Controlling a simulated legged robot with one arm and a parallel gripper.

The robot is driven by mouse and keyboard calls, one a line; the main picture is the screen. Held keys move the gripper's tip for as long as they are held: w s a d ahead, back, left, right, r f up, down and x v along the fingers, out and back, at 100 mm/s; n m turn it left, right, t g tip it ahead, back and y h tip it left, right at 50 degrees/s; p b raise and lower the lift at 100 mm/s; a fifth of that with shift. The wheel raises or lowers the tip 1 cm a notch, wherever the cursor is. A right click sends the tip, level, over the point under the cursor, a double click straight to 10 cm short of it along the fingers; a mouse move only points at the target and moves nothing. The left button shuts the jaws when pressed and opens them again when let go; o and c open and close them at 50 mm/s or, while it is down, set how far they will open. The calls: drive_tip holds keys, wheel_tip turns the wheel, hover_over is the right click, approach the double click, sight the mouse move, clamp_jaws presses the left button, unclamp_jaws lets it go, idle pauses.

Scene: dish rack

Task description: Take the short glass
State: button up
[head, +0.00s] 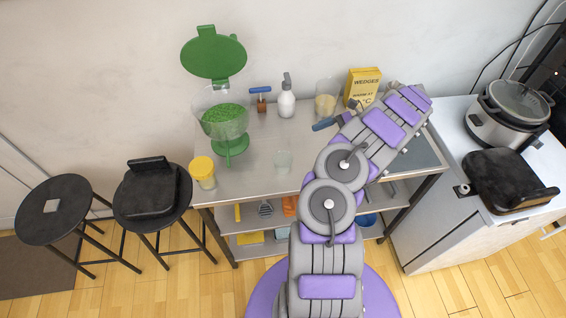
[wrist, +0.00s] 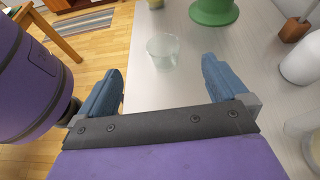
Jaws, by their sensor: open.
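The short glass (head: 283,161) is a small clear tumbler standing upright on the metal table, near its front edge. In the wrist view the short glass (wrist: 163,52) stands ahead of my gripper (wrist: 163,70), roughly centred between its two blue fingers and beyond their tips. The fingers are spread wide with nothing between them. In the head view one blue finger of my gripper (head: 325,124) shows behind and to the right of the glass, apart from it. My arm hides much of the gripper there.
A green dispenser (head: 230,147) and a yellow-lidded jar (head: 203,172) stand left of the glass. A white bottle (head: 286,100), a blue-handled brush (head: 260,99), a glass of yellow contents (head: 326,99) and a yellow box (head: 361,86) stand at the back. The table around the glass is clear.

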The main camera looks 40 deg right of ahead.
drive_tip(key=s+d+f, duration=0.1)
drive_tip(key=b, duration=0.2)
hover_over(283, 159)
drive_tip(key=s+d, duration=0.2)
drive_tip(key=s, duration=0.3)
drive_tip(key=shift+m, duration=0.4)
drive_tip(key=f, duration=0.4)
drive_tip(key=shift+w+f, duration=0.25)
drive_tip(key=shift+f, duration=0.15)
drive_tip(key=b+x, duration=0.1)
drive_tip(key=x, duration=0.1)
drive_tip(key=b+x, duration=0.1)
drive_tip(key=x, duration=0.1)
drive_tip(key=shift+w+d+f, duration=0.1)
drive_tip(key=shift+w+f, duration=0.05)
drive_tip(key=shift+f, duration=0.3)
drive_tip(key=shift+w+a+f, duration=0.15)
drive_tip(key=shift+w+a, duration=0.1)
drive_tip(key=shift+a, duration=0.1)
drive_tip(key=c, duration=1.2)
